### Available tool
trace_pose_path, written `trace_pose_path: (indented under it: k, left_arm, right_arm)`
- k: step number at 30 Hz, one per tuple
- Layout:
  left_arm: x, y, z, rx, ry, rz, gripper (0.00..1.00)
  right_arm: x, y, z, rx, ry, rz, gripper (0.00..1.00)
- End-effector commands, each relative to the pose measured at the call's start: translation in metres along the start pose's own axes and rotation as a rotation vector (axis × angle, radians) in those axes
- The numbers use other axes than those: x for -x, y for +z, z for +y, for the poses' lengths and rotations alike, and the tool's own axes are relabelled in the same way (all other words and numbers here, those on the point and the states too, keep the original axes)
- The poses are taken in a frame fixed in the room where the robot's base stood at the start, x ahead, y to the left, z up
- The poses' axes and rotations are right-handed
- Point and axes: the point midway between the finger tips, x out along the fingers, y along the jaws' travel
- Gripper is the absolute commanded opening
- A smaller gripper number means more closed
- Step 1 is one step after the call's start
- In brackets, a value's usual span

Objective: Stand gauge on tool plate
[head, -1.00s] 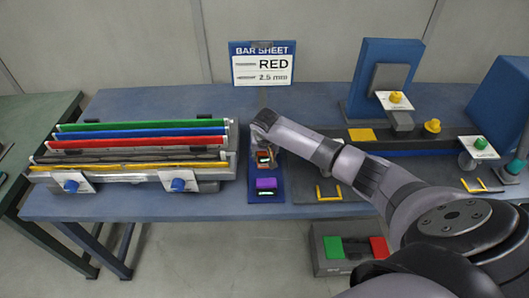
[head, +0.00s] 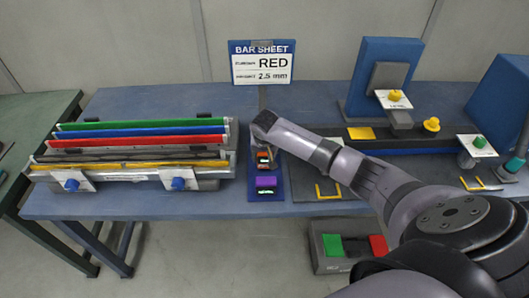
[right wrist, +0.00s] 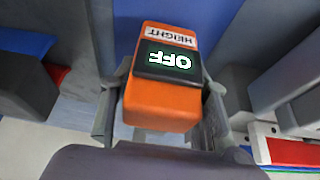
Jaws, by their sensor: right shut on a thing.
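The orange gauge (right wrist: 160,105), labelled HEIGHT with a dark display reading OFF, sits between the fingers of my right gripper (right wrist: 162,112), which is shut on it. In the head view the gauge (head: 264,155) is small and partly covered by my right wrist, at the back part of the blue tool plate (head: 282,190). I cannot tell whether its base touches the plate. A purple gauge (head: 266,181) with a lit display is on the front part of the plate. My left gripper is not in view.
A rack (head: 210,182) with several coloured bars stands left of the plate. A dark machine bed (head: 430,143) with yellow and green knobs lies to the right. A bar sheet sign (head: 262,63) reads RED, 2.5 mm.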

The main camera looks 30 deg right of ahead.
Motion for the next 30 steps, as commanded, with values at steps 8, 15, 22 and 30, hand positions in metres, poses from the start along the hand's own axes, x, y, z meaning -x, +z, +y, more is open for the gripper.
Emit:
trace_pose_path:
  k: [8,15,22,30]
  left_arm:
    - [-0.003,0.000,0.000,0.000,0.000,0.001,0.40]
    - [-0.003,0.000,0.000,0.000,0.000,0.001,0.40]
    - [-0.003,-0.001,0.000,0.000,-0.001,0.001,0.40]
    - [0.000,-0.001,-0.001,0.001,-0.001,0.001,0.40]
  right_arm:
    - [-0.007,0.003,-0.001,0.000,-0.001,0.001,0.02]
    - [-0.008,0.003,-0.001,-0.001,-0.001,0.001,0.02]
    - [-0.008,0.003,0.000,-0.001,-0.001,0.001,0.02]
    - [-0.013,0.005,0.000,-0.002,-0.001,0.000,0.02]
